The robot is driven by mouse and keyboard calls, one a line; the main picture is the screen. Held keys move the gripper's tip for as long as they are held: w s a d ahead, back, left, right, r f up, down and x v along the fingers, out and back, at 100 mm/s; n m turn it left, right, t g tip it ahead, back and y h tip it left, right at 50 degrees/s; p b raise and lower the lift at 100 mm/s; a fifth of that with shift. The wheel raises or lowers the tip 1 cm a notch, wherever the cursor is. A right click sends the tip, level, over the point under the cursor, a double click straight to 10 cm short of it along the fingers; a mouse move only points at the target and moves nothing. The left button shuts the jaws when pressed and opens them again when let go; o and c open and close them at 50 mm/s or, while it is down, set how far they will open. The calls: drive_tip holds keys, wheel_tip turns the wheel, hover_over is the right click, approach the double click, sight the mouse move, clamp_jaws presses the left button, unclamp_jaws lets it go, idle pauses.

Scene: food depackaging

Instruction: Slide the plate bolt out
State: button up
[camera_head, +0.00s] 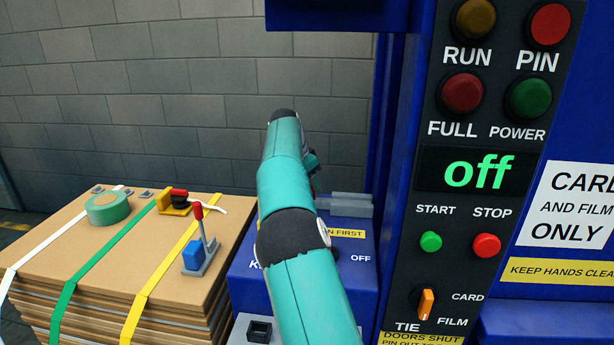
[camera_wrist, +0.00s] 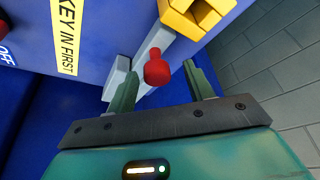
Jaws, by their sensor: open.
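In the wrist view, a round red knob (camera_wrist: 157,70) stands out from a grey bar (camera_wrist: 150,48), which looks like the plate bolt, on the blue machine face. The bar runs diagonally from a grey block (camera_wrist: 117,76) toward a yellow hollow bracket (camera_wrist: 195,14). My gripper (camera_wrist: 160,72) is open, with one green finger on each side of the knob in the picture. I cannot tell whether either finger touches it. In the head view, my arm hides the knob and most of my gripper; grey bolt parts (camera_head: 350,206) show to its right.
The blue machine (camera_head: 345,265) carries a control panel (camera_head: 475,180) on the right, its display reading "off". At left, a strapped cardboard stack (camera_head: 90,245) holds green tape (camera_head: 107,207), a yellow-and-red tool (camera_head: 175,203) and a blue-and-grey red-handled tool (camera_head: 199,245). A grey block wall stands behind.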

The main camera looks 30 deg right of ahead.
drive_tip(key=v, duration=1.2)
drive_tip(key=shift+s, duration=0.2)
